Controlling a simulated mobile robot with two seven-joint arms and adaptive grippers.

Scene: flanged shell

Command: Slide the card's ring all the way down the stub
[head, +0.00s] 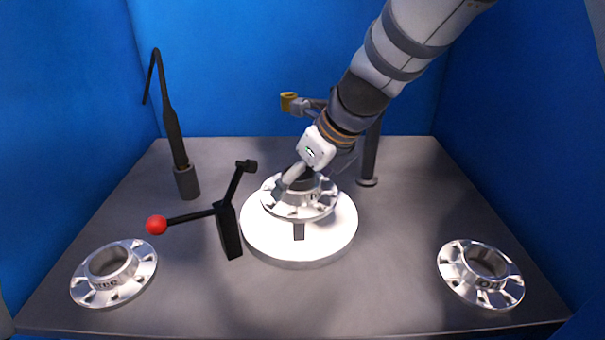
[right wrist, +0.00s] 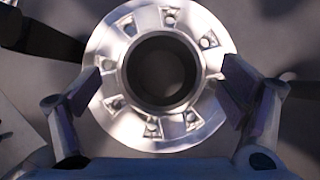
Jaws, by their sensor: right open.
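Three silver flanged rings show in the head view. One ring (head: 299,210) is over the round white disc (head: 340,238) in the middle; I cannot tell whether it rests there. The others are the left ring (head: 113,274) and the right ring (head: 480,274), lying on the table with dark lettering too small to read. My right gripper (head: 298,178) is above the middle ring. In the right wrist view, the open fingers (right wrist: 160,100) lie either side of that ring (right wrist: 160,134), around its dark bore. I cannot make out a card or tell which part is the stub.
A black stand with a red ball (head: 156,225) is left of the disc. A dark lamp-like post (head: 175,140) stands at the back left. The grey table (head: 390,300) is clear at front.

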